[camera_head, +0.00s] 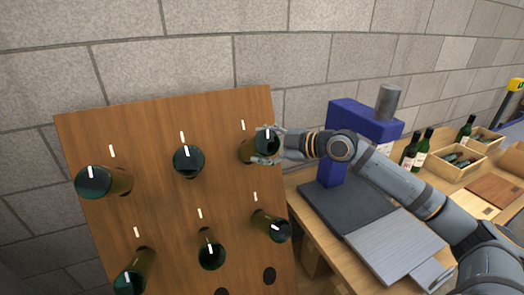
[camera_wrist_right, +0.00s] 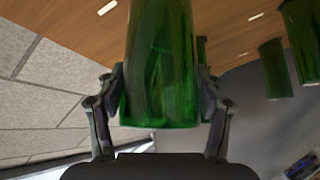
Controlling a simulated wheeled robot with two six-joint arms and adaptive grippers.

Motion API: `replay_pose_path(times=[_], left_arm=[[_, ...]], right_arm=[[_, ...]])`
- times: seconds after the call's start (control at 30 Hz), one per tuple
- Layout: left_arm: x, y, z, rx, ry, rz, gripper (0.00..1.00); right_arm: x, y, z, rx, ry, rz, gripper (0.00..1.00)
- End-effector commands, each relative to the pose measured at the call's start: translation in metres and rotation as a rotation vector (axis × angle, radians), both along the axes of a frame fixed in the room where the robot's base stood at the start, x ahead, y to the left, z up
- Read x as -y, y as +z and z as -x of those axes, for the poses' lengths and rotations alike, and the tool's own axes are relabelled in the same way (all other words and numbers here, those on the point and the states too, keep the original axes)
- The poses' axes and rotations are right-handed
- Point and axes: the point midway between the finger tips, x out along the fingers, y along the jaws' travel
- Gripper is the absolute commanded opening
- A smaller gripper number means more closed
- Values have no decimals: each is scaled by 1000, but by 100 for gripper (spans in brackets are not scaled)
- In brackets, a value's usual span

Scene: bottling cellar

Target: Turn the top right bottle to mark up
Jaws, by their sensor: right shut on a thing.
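The top right bottle (camera_head: 268,145) is dark green and sits neck-in in the wooden board (camera_head: 160,140), its base facing me. A short white mark on its base looks near upright, in the upper part. A white line (camera_head: 243,125) is on the board above it. My right gripper (camera_head: 266,144) comes in from the right and is shut on this bottle near its base. In the right wrist view the green bottle (camera_wrist_right: 162,60) stands between the two fingers, one on each side; its mark is hidden there. My left gripper is not in view.
Other bottles stick out of the board: top middle (camera_head: 188,162), top left (camera_head: 96,182), and several below, including one (camera_head: 272,226) under my gripper. A blue machine (camera_head: 345,115) stands on the bench at right, with crates (camera_head: 455,160) and standing bottles (camera_head: 422,150) beyond.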

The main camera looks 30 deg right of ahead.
Motion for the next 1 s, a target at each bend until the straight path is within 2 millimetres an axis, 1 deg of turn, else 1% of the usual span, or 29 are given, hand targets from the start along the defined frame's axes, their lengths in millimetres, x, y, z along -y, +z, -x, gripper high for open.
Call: replay_pose_path(times=[0.03,0.4,1.0], left_arm=[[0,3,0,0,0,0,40],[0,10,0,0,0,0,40],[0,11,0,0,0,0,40]], right_arm=[[0,3,0,-1,19,19,36],[0,1,0,-9,123,155,36],[0,-1,0,-12,142,184,36]])
